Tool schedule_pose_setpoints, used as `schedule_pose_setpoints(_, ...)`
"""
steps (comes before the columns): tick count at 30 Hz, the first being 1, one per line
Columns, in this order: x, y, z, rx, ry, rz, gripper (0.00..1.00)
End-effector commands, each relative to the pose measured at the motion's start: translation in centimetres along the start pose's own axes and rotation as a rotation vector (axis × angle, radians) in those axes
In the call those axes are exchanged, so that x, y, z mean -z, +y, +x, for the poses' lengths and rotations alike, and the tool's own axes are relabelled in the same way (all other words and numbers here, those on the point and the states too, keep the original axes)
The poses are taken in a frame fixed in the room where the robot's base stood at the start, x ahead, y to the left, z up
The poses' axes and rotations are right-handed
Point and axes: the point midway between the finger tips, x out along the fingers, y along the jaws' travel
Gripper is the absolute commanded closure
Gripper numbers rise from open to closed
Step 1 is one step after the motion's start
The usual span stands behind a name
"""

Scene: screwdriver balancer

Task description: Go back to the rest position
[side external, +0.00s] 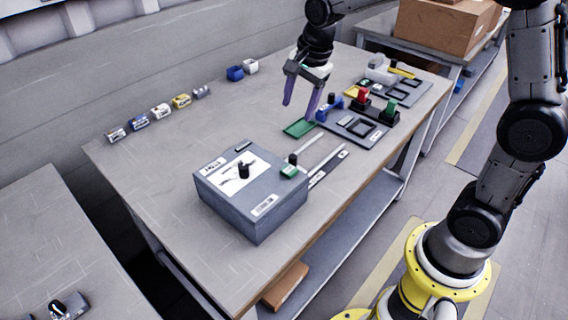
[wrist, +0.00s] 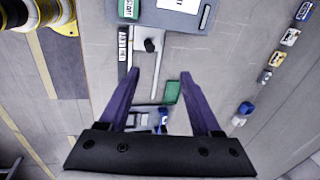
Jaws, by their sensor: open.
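My gripper (side external: 302,96) hangs above the far half of the workbench (side external: 160,170), with its two purple fingers apart and nothing between them. In the wrist view my gripper (wrist: 158,88) also shows open and empty, fingers pointing toward the grey box. A green plate (side external: 299,129) lies on the bench just below the fingers, apart from them; it also shows in the wrist view (wrist: 172,92). The grey box (side external: 250,195) with a white label and black knob stands at the bench's near end. A rail with a green block (side external: 290,171) lies beside it.
Dark trays (side external: 358,128) with red, green and blue parts stand right of my gripper. Several small coloured blocks (side external: 160,111) line the bench's back edge. A cardboard box (side external: 440,25) sits on another table behind. The bench's left middle is clear.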

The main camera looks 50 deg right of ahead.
Motion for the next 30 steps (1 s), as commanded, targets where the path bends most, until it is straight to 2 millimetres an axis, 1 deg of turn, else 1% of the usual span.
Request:
schedule_pose_setpoints(1, -0.3, 1.0, -2.6, 0.043, 0.004, -0.041, 0.35)
schedule_pose_setpoints(3, -0.7, 2.7, -5.4, 0.091, 0.011, -0.119, 0.35)
schedule_pose_setpoints(5, -1.0, 4.4, -7.5, 0.129, 0.021, -0.198, 0.35)
schedule_pose_setpoints(6, -1.2, 5.7, -8.7, 0.153, 0.029, -0.256, 0.35)
schedule_pose_setpoints(8, -1.5, 7.7, -10.4, 0.186, 0.043, -0.349, 0.35)
schedule_pose_setpoints(9, -1.7, 9.2, -11.2, 0.206, 0.055, -0.417, 0.35)
schedule_pose_setpoints(11, -2.0, 11.4, -12.3, 0.236, 0.076, -0.527, 0.35)
schedule_pose_setpoints(12, -2.2, 13.1, -12.8, 0.252, 0.091, -0.607, 0.35)
schedule_pose_setpoints(14, -2.4, 15.6, -13.2, 0.271, 0.118, -0.739, 0.35)
schedule_pose_setpoints(15, -2.6, 17.3, -13.2, 0.278, 0.137, -0.837, 0.35)
schedule_pose_setpoints(18, -2.9, 20.6, -12.4, 0.272, 0.173, -1.062, 0.35)
schedule_pose_setpoints(21, -3.0, 22.6, -11.1, 0.235, 0.181, -1.252, 0.35)
schedule_pose_setpoints(23, -3.1, 23.2, -10.4, 0.209, 0.176, -1.341, 0.35)
schedule_pose_setpoints(25, -3.1, 23.4, -10.2, 0.198, 0.179, -1.417, 0.35)
schedule_pose_setpoints(27, -3.1, 23.3, -10.2, 0.195, 0.185, -1.467, 0.35)
schedule_pose_setpoints(30, -3.1, 23.3, -10.2, 0.193, 0.189, -1.498, 0.35)
